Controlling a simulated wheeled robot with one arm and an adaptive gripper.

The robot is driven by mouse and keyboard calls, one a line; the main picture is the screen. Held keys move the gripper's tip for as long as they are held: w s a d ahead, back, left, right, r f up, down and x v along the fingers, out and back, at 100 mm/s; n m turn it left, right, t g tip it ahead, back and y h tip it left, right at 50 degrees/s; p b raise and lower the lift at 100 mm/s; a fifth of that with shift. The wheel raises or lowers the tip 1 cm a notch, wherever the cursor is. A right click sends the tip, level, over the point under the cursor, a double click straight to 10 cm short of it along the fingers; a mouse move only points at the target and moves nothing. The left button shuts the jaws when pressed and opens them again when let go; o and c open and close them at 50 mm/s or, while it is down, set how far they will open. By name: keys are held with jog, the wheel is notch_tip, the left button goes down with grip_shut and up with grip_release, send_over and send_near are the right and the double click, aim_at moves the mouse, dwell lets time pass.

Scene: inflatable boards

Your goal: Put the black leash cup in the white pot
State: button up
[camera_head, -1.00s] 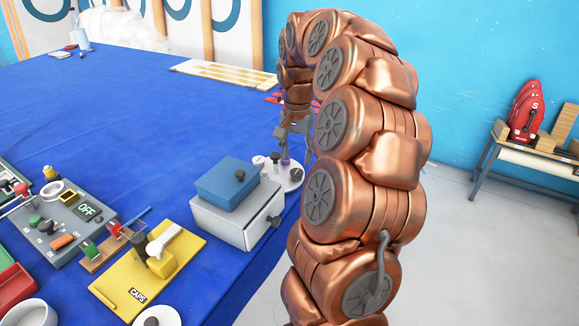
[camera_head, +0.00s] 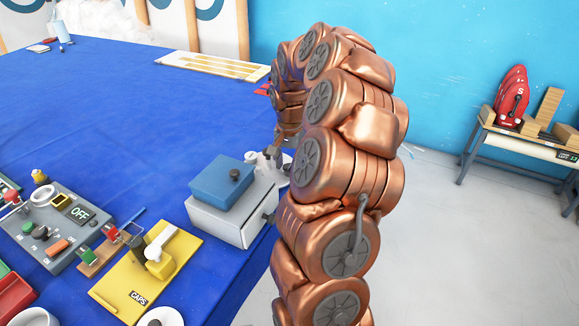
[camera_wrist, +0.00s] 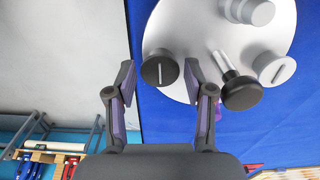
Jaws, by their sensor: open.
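The black leash cup appears to be the black round piece with a pale slot (camera_wrist: 160,66) at the edge of a white round tray (camera_wrist: 207,35) in the wrist view. My gripper (camera_wrist: 160,82) is open and empty, with its fingertips on either side of that black piece. I cannot tell from this view whether they touch it or how far off they are. What appears to be the white pot (camera_head: 33,317) is cut off at the lower left edge of the head view.
A black-headed pin (camera_wrist: 240,92) and grey slotted pieces (camera_wrist: 274,69) stand close to the right finger. A white box with a blue lid (camera_head: 222,182) sits near the tray. A yellow board (camera_head: 150,265) and a grey switch panel (camera_head: 60,228) lie left of it.

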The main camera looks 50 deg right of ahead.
aim_at(290, 167)
jog(key=shift+f, duration=0.2)
jog(key=c, duration=0.7)
jog(key=shift+r+b, duration=0.8)
jog(key=shift+r, duration=0.7)
jog(key=shift+s+a+r, duration=0.1)
jog(key=shift+r, duration=0.15)
jog(key=s+a+r+b, duration=0.1)
jog(key=s+a+b, duration=0.3)
jog(key=s+a, duration=0.5)
jog(key=s, duration=0.3)
jog(key=shift+s+a+r, duration=0.2)
jog(key=shift+s+a, duration=0.05)
jog(key=shift+s, duration=0.1)
